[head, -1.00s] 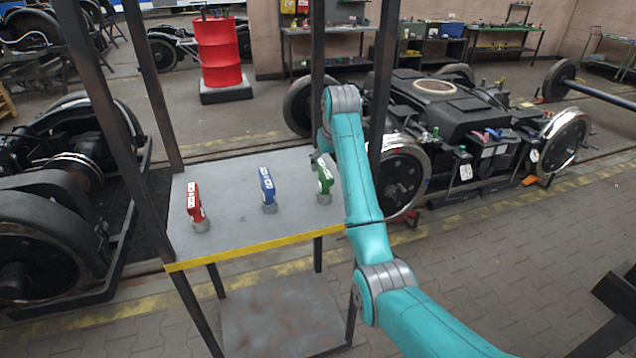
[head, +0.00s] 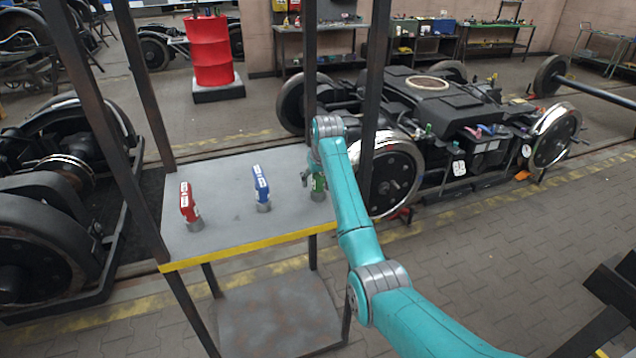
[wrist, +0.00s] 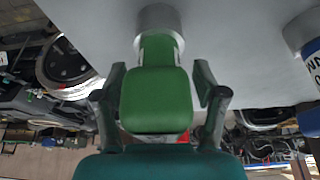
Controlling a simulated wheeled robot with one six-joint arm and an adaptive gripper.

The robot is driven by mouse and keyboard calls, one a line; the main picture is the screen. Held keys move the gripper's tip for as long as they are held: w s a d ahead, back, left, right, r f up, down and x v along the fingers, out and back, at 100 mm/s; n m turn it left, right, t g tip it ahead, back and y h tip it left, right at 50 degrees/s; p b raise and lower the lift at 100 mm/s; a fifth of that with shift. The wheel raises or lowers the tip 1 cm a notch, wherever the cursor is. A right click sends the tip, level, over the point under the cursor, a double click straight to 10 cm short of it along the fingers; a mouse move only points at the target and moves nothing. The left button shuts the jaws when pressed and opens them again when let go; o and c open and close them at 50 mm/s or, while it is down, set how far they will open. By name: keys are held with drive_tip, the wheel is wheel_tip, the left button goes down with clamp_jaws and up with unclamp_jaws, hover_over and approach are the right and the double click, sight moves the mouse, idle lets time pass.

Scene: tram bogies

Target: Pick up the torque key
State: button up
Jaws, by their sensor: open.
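Three upright keys with round grey metal bases stand on a grey shelf top (head: 225,220): a red key (head: 188,203) at left, a blue key (head: 261,184) in the middle and a green key (head: 319,184) at right. I cannot read which label says torque. My gripper (wrist: 158,82) is open at the green key, with one finger on each side of it. In the wrist view the green key (wrist: 156,103) sits between the fingers, with a gap visible on both sides. The blue key (wrist: 313,62) shows at the right edge there. My arm partly hides the gripper in the head view.
Dark posts (head: 376,95) rise from the shelf's corners, one close to my arm. A bogie (head: 440,115) stands behind at right, and wheelsets (head: 50,220) stand at left. A red barrel (head: 211,52) is farther back. The shelf is clear between the keys.

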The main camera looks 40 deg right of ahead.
clamp_jaws()
drive_tip(key=shift+r, duration=0.15)
